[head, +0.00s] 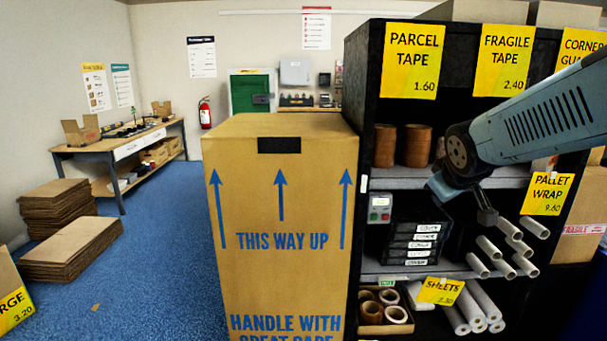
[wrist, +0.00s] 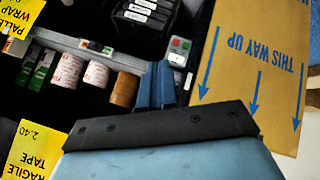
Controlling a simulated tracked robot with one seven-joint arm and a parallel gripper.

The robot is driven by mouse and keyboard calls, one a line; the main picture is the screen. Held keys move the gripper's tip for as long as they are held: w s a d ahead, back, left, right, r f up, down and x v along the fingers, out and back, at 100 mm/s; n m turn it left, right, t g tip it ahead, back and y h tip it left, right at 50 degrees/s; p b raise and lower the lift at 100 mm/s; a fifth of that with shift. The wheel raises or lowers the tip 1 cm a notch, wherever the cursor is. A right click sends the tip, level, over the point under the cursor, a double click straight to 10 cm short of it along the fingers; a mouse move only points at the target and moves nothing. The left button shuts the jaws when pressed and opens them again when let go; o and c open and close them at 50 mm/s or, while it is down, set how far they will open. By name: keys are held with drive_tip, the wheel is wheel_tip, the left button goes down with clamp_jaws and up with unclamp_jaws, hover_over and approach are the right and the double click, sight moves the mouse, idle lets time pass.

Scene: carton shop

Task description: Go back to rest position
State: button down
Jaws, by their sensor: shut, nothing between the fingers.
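My blue-grey arm reaches in from the right in the head view, in front of the dark shelf unit (head: 352,120). My gripper (head: 487,216) hangs at its end, by the middle shelves near the white rolls (head: 500,250). In the wrist view my gripper (wrist: 156,82) shows its two blue fingers together and empty. The fingers point toward the shelf, beside a small control box with red and green buttons (wrist: 179,50). That box also shows in the head view (head: 380,209). I cannot tell whether the gripper touches anything.
A tall carton (head: 280,200) marked THIS WAY UP stands left of the shelf. Brown tape rolls (head: 402,145) sit on the upper shelf. Flat cardboard stacks (head: 72,248) and a workbench (head: 120,145) are at the left. Blue floor (head: 165,260) is mostly clear between.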

drive_tip(key=s+a+m+g+y, duration=0.1)
drive_tip(key=s+a+m, duration=0.1)
drive_tip(key=s, duration=0.6)
drive_tip(key=s+a+m+g+y, duration=0.1)
drive_tip(key=s+a+m+g, duration=0.1)
drive_tip(key=s, duration=0.6)
drive_tip(key=shift+a+r+m, duration=0.3)
drive_tip(key=shift+a+r, duration=0.1)
drive_tip(key=shift+a, duration=0.45)
